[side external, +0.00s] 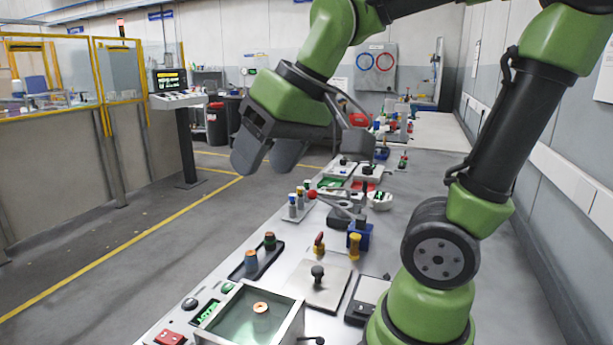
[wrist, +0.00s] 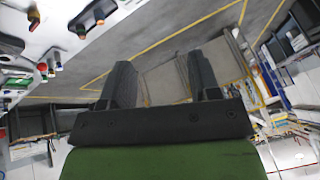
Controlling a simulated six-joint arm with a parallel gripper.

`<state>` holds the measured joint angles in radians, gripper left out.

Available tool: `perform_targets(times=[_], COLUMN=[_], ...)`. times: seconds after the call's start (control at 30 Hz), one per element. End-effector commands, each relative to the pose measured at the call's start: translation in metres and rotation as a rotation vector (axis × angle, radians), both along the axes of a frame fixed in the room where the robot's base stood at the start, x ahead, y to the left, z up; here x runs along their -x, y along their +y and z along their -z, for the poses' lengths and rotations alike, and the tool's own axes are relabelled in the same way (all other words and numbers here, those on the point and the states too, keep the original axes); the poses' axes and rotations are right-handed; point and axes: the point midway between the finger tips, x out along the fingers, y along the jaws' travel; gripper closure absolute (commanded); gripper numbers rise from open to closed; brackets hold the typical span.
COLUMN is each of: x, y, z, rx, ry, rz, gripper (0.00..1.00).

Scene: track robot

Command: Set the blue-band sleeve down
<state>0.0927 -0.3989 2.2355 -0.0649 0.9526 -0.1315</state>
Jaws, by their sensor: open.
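The sleeve that looks blue-banded (side external: 251,261), with an orange top, stands upright in a small black tray (side external: 238,272) on the bench. A green-banded sleeve (side external: 270,241) stands beside it in the same tray. The tray (wrist: 93,12) also shows at the top left of the wrist view, where the band colours are hard to tell. My gripper (side external: 264,168) is open and empty, raised well above the bench and out past its left edge. In the wrist view my gripper (wrist: 160,65) has nothing between its fingers, only floor and fence behind.
A glass-topped box (side external: 235,335) with a pale ring-shaped part (side external: 260,308) stands at the front. A knobbed plate (side external: 318,290), a rack of small coloured pieces (side external: 297,213) and other fixtures crowd the bench. Open floor (side external: 130,230) lies left, with a yellow-framed fence (side external: 100,70) beyond.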

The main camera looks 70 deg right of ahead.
Motion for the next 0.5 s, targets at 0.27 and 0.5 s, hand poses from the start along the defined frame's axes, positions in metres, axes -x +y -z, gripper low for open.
perform_targets(times=[0.27,0.5], x=[0.057,0.061], y=[0.022,0.024], z=[0.01,0.012], rx=[-0.092,-0.104], ry=[-0.11,-0.117], rz=[0.021,0.026], gripper=[0.44,0.44])
